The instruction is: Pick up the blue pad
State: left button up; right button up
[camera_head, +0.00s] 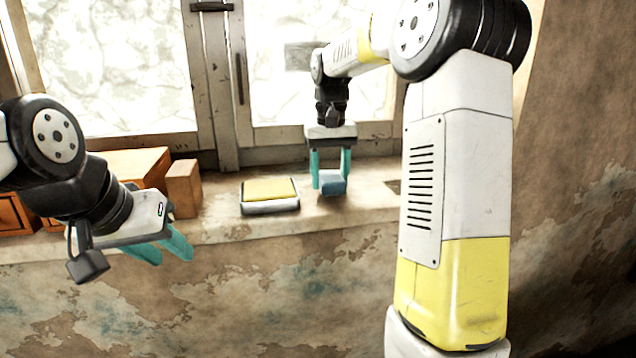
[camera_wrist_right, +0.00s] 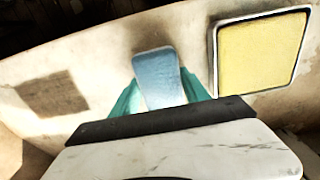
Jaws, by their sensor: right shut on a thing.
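The blue pad (camera_head: 332,184) is a small block at the window sill, between the teal fingers of my right gripper (camera_head: 331,180). In the right wrist view the blue pad (camera_wrist_right: 159,78) shows between the two fingers of the right gripper (camera_wrist_right: 165,95), which is shut on it. The pad is at or just above the sill; I cannot tell whether it touches. My left gripper (camera_head: 164,250) hangs in front of the sill at the left. Its teal fingers are apart and nothing shows between them.
A yellow-topped tray (camera_head: 270,208) sits on the sill (camera_head: 225,225) left of the pad; it also shows in the right wrist view (camera_wrist_right: 260,52). Wooden boxes (camera_head: 183,190) stand at the left. A dark patch (camera_wrist_right: 52,94) marks the sill. The window is behind.

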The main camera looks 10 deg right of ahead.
notch_tip(320, 180, up, 2)
jog(key=shift+r, duration=0.1)
jog(key=s+r, duration=0.1)
jog(key=s, duration=1.5)
jog(key=shift+d, duration=0.25)
jog(key=shift+r, duration=0.1)
